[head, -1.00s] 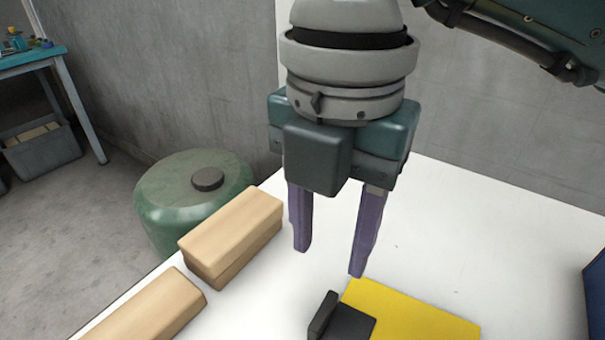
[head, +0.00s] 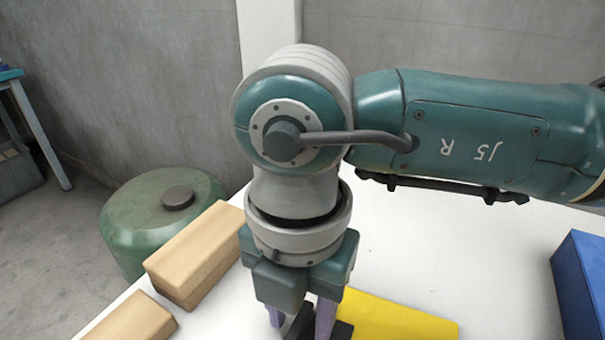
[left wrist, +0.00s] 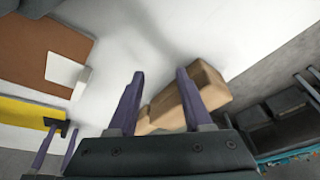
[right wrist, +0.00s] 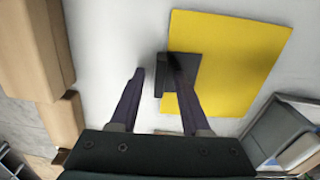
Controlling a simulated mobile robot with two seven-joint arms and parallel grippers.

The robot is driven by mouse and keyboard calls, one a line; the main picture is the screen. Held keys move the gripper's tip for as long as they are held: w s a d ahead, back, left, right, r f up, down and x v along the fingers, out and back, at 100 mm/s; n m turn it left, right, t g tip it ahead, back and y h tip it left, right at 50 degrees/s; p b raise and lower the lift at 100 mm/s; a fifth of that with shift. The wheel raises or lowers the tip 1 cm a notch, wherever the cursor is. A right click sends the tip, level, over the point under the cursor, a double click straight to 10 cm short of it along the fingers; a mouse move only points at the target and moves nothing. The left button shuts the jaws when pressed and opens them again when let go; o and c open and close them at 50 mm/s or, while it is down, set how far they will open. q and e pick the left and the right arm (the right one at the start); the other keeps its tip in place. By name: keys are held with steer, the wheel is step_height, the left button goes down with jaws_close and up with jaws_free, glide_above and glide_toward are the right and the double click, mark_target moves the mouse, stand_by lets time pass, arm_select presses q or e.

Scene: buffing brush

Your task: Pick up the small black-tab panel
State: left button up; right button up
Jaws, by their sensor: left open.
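The yellow panel (head: 395,318) lies on the white table with a black tab (head: 300,322) at its left edge. In the right wrist view the tab (right wrist: 160,78) has an upright plate ahead of the fingertips, and the panel (right wrist: 235,60) spreads to the right. My right gripper (head: 300,318) points down at the tab, its fingers apart and empty; one finger overlaps the tab's base in view. Contact cannot be told. My left gripper (left wrist: 160,80) is open and empty, away from the panel, whose yellow edge (left wrist: 20,112) shows at left.
Tan blocks (head: 195,255) line the table's left edge, with a green drum (head: 160,215) beyond. A blue box (head: 580,285) stands at right. A brown board (left wrist: 50,45) with a white piece shows in the left wrist view. The table between panel and blue box is clear.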

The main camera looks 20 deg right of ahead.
jaws_close()
steer(key=shift+r, duration=0.2)
stand_by(0.5)
